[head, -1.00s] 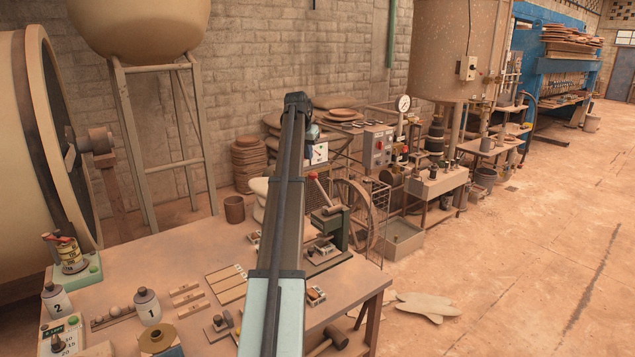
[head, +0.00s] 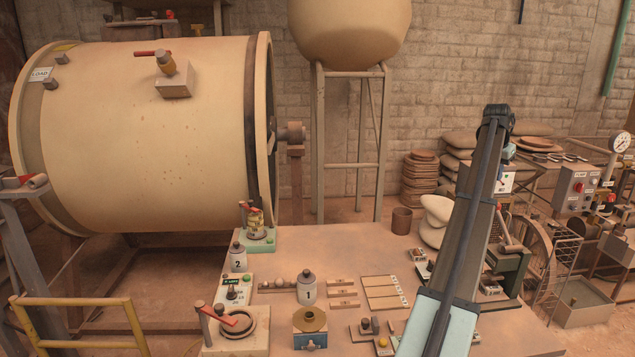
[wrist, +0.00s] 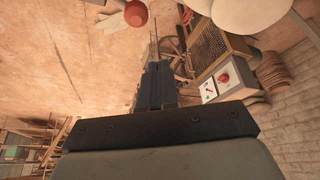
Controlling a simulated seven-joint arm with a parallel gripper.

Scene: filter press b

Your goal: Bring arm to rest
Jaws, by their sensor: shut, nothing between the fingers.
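My gripper (wrist: 157,70) shows in the wrist view as a dark pair of fingers pressed together at the middle, with nothing between them. It is in the air, apart from anything I can make out. In the head view my arm stretches up and away over the right side of the workbench (head: 290,243). Its far end is a dark joint in front of the brick wall, and the gripper's fingers cannot be made out there.
A large drum (head: 150,140) stands left of the bench, with a yellow rail (head: 75,302) in front. A green-based press (head: 508,262) and a spoked wheel (head: 530,240) are right of my arm. A control box (head: 577,188) is farther right.

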